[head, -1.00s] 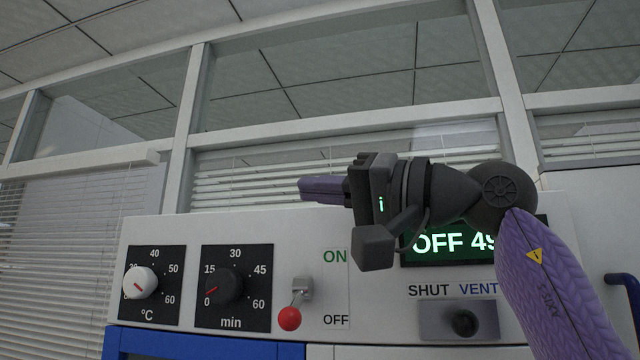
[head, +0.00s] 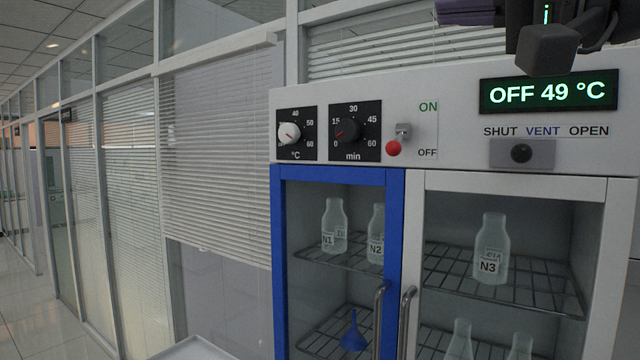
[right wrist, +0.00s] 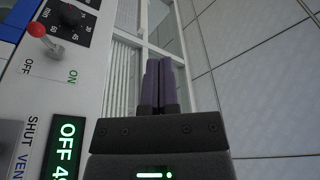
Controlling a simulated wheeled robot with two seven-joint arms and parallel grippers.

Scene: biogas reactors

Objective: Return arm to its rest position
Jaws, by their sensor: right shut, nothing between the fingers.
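My right gripper (head: 442,12) is at the top right of the head view, in front of the upper edge of the cabinet's control panel (head: 455,110). Its purple fingers point left and are partly cut off by the frame. In the right wrist view the two fingers (right wrist: 158,75) lie together, shut and empty, with free air around them. The panel's red-tipped switch (head: 394,148) points down toward OFF. The green display (head: 548,93) reads OFF 49 °C. My left gripper is not in view.
Below the panel, a blue-framed door (head: 394,230) and a white-framed door (head: 415,240) close the cabinet. Behind the glass are bottles N1 (head: 334,228), N2 (head: 376,235) and N3 (head: 491,250), and a blue funnel (head: 353,333). Glass walls with blinds run along the left.

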